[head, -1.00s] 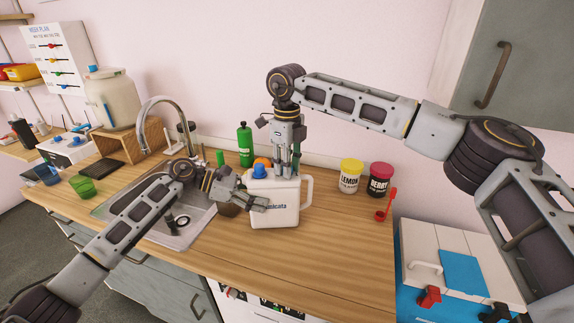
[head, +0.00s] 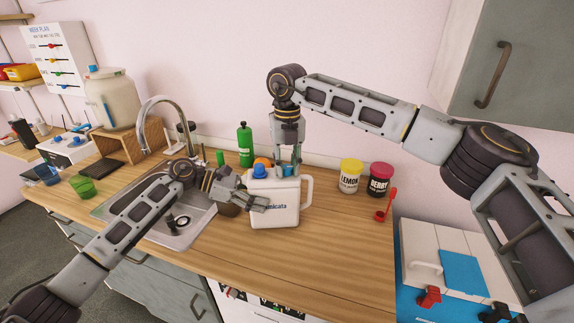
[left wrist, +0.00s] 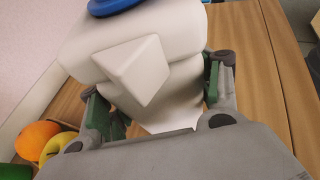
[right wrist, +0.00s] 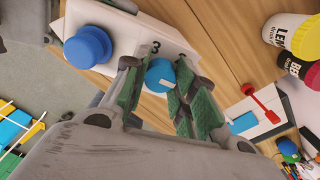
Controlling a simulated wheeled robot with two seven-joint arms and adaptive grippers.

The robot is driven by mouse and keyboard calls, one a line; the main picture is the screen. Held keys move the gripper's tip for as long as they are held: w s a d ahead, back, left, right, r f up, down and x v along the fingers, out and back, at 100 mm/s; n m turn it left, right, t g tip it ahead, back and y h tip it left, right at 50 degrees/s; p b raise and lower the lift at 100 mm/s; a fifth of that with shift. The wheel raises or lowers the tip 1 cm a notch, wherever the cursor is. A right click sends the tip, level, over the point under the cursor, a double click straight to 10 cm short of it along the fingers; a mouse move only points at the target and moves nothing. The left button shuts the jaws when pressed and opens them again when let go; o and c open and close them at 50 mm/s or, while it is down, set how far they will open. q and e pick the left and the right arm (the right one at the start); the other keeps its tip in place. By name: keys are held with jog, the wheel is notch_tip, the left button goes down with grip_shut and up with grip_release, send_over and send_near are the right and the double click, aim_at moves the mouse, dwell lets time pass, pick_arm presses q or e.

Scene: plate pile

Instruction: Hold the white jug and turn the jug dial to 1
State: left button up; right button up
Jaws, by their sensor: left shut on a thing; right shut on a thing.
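The white jug (head: 285,208) stands on the wooden counter with a handle on its right side and dark lettering on its front. A blue cap (head: 259,171) is on its top; it also shows in the right wrist view (right wrist: 88,47). My left gripper (head: 255,203) is shut on the jug, with a finger on either side of its body in the left wrist view (left wrist: 160,95). My right gripper (head: 287,172) points down at the jug's top. It is shut on the blue dial (right wrist: 160,74), beside a printed 3. Another mark is partly hidden by a finger.
A yellow-lidded lemon jar (head: 350,176) and a red-lidded berry jar (head: 381,179) stand to the right, near a red scoop (head: 386,207). A green bottle (head: 245,146) and an orange (head: 263,162) are behind the jug. The sink (head: 180,222) is at left. The front right counter is clear.

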aim_at(287, 166)
jog(key=shift+m, duration=1.2)
jog(key=shift+w, duration=0.1)
jog(key=o, duration=1.1)
jog(key=shift+r, duration=0.15)
jog(key=shift+r, duration=5.9)
